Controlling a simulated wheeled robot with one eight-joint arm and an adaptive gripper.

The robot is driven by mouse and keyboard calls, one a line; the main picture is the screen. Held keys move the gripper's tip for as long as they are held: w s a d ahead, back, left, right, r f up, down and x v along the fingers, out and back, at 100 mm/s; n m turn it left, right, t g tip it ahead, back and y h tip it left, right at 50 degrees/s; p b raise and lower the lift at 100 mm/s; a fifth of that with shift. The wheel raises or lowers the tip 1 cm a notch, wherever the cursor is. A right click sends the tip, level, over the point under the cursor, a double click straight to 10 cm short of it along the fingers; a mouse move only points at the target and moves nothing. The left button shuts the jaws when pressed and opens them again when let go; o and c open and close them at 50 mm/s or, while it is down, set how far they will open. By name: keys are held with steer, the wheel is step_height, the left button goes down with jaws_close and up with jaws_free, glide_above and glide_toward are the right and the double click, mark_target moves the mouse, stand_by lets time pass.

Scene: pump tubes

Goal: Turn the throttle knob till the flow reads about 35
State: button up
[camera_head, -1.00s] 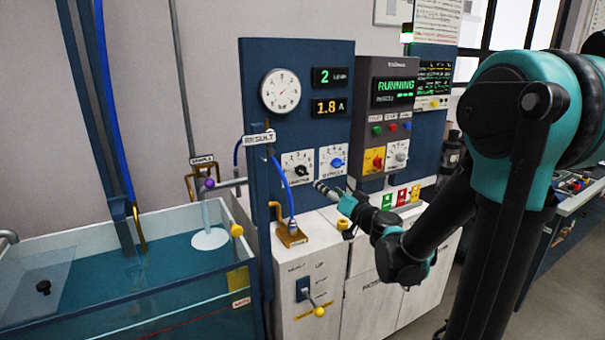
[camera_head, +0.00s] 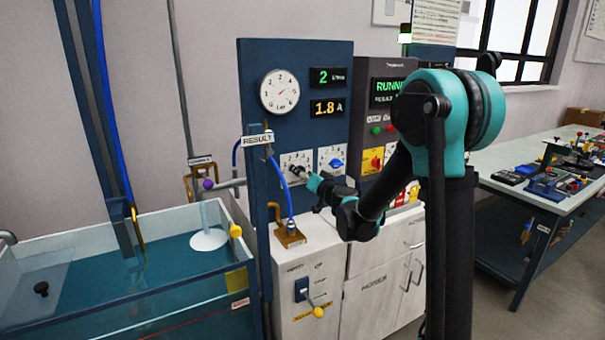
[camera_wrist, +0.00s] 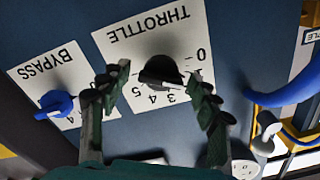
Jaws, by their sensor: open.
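The black throttle knob (camera_wrist: 160,68) sits on a white dial plate marked THROTTLE (camera_wrist: 122,40), upside down in the wrist view, with figures along its edge. I cannot tell exactly which figure its pointer marks. My gripper (camera_wrist: 155,90) is open, with one finger on each side of the knob and gaps showing between fingers and knob. In the head view my gripper (camera_head: 307,178) is at the throttle dial plate (camera_head: 290,156) and covers part of it. The green flow display (camera_head: 329,77) reads 2; the amber display below (camera_head: 328,107) reads 1.8 A.
The blue bypass knob (camera_wrist: 56,103) is close beside my gripper, also seen in the head view (camera_head: 337,163). A blue hose (camera_head: 283,185) hangs left of the dials. A round gauge (camera_head: 279,91) is above. The water tank (camera_head: 130,325) stands at left.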

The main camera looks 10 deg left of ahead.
steer(key=shift+w+a, duration=0.1)
steer(key=shift+c, duration=0.2)
steer(key=c, duration=1.1)
steer(key=shift+c, duration=0.2)
